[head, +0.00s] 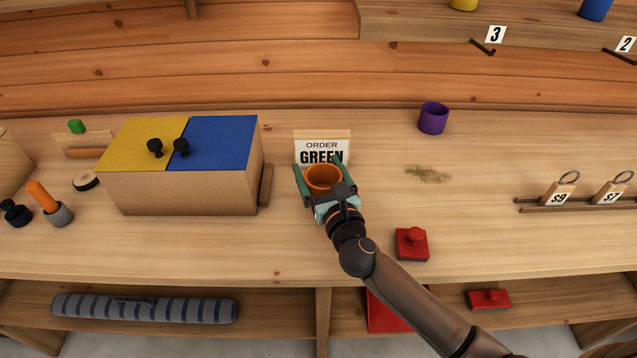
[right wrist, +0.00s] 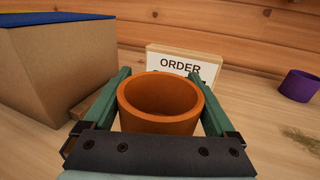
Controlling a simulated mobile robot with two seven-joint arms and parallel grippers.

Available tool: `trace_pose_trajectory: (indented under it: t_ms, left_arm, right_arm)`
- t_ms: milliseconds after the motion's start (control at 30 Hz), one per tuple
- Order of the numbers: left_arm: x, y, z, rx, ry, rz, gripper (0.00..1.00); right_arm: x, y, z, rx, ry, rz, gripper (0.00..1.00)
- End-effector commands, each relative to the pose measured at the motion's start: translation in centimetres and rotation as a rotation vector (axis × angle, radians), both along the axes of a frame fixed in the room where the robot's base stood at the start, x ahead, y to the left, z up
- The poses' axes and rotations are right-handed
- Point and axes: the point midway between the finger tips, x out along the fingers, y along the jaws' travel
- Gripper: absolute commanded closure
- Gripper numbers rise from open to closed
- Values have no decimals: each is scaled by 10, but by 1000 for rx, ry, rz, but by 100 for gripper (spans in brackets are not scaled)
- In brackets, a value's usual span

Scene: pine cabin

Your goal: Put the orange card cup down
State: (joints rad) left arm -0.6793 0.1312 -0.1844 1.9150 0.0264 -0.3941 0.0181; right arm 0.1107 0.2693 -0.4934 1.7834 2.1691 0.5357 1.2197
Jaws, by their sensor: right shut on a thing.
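The orange card cup (head: 323,177) is upright between the green fingers of my right gripper (head: 320,176), which is shut on its sides. In the right wrist view the cup (right wrist: 160,104) shows its open top and looks empty. It is in front of a sign reading ORDER GREEN (head: 322,148), whose lower part it hides in the wrist view. Whether the cup's base touches the table (head: 290,235) is hidden by the gripper. My left gripper does not show.
A box with yellow and blue lids (head: 185,185) stands left of the cup, a wooden block (head: 265,186) against its side. A purple cup (head: 433,118) stands back right. A red knobbed block (head: 411,244) lies front right. The table between them is mostly clear.

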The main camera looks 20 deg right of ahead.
Motion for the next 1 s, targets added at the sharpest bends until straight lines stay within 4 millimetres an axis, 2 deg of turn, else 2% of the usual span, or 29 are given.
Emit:
trace_pose_trajectory:
  t_ms: [100, 200, 567, 600, 700, 1000]
  left_arm:
    - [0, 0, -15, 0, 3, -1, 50]
    - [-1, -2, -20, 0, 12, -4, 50]
    - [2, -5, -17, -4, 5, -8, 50]
    - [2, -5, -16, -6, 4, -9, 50]
    - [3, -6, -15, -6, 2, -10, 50]
    - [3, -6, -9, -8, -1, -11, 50]
  right_arm:
    - [0, 0, -23, 0, 2, 0, 61]
    - [1, 0, -33, 1, 1, -1, 61]
    - [0, 0, -35, 1, 0, 0, 61]
    - [0, 0, -35, 1, 0, 0, 8]
    - [0, 0, -34, 1, 0, 0, 0]
    - [0, 0, -28, 1, 0, 0, 0]
